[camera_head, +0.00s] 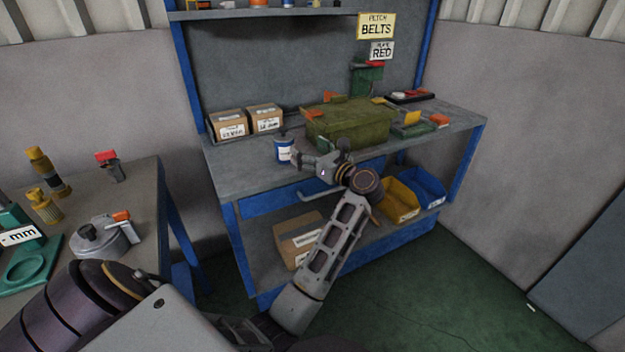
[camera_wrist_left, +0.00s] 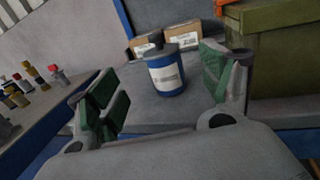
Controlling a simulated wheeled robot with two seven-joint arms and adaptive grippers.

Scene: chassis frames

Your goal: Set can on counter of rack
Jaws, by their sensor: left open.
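The can (camera_head: 283,150) is blue and white with a dark cap. It stands upright on the grey counter of the blue-framed rack (camera_head: 235,178), near the front left. My left gripper (camera_head: 304,158) is open, just right of the can in the head view. In the left wrist view, the can (camera_wrist_left: 166,76) shows ahead between the two green-padded fingers of the left gripper (camera_wrist_left: 165,95), with visible gaps on both sides. Its label faces the camera. My right gripper is not in view.
Two cardboard boxes (camera_head: 249,121) stand behind the can. A green lidded crate (camera_head: 362,130) stands to its right. A lower shelf holds a carton (camera_head: 297,238) and bins, yellow (camera_head: 397,198) and blue (camera_head: 425,184). A side table (camera_head: 146,190) holds several items. The counter's left front is clear.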

